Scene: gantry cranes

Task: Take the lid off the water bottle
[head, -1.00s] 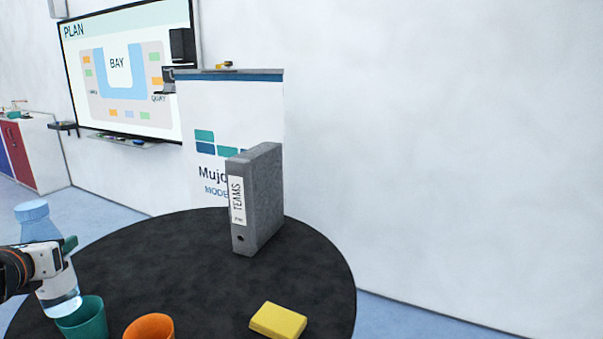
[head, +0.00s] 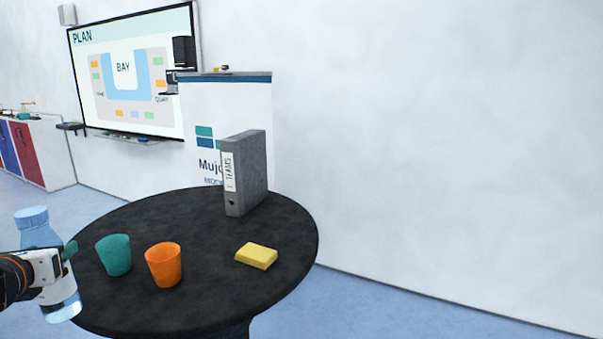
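The water bottle (head: 38,232) is clear blue and stands nearly upright, slightly tilted, at the left of the head view. Its light blue lid (head: 31,213) is on top. My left gripper (head: 58,266) is shut around the bottle's middle and holds it at the left edge of the round table. The gripper and arm hide part of the bottle's body. My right gripper is not in view.
The round black table (head: 200,305) holds a teal cup (head: 114,255), an orange cup (head: 164,266), a yellow block (head: 256,256) and a grey binder (head: 246,173). The table's front middle is bare. A white wall (head: 430,140) stands behind.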

